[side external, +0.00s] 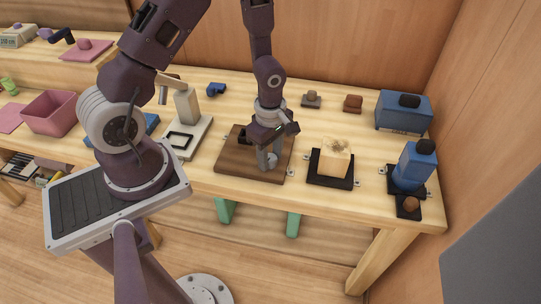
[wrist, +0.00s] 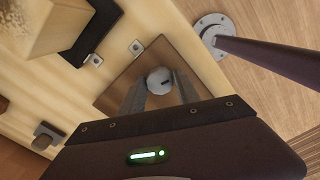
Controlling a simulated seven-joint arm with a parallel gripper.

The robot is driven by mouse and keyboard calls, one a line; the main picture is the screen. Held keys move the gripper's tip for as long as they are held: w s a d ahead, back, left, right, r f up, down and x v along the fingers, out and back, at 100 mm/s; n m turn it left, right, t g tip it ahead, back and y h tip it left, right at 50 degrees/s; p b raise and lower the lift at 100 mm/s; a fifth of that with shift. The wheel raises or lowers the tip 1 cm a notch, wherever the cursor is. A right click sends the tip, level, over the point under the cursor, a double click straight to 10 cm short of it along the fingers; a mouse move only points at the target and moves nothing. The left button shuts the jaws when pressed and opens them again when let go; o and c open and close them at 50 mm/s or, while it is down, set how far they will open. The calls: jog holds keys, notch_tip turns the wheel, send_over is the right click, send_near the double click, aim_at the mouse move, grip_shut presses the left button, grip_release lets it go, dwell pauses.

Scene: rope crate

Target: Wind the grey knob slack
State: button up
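The grey knob (wrist: 160,79) is round, with a dark mark on its face, and is mounted on a brown wooden board (wrist: 122,86). In the side view the knob (side external: 271,161) shows low on the board (side external: 232,166), partly covered by my fingers. My gripper (side external: 268,157) points down over the board. In the wrist view its two grey fingers (wrist: 161,77) are apart, one on each side of the knob. The gap looks about as wide as the knob; I cannot tell whether the fingers touch it. A dark brown block (side external: 244,138) sits on the board behind the gripper.
A pale wooden block on a black base (side external: 332,182) stands right of the board. A blue box with a dark knob (side external: 413,167) is farther right. A white stand (side external: 187,139) is on the left. A larger blue box (side external: 402,112) stands at the back right.

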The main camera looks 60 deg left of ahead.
grip_shut()
jog(key=n, duration=0.3)
jog(key=shift+n, duration=0.4)
jog(key=n, duration=0.3)
jog(key=shift+n, duration=0.7)
jog(key=n, duration=0.5)
jog(key=shift+n, duration=0.4)
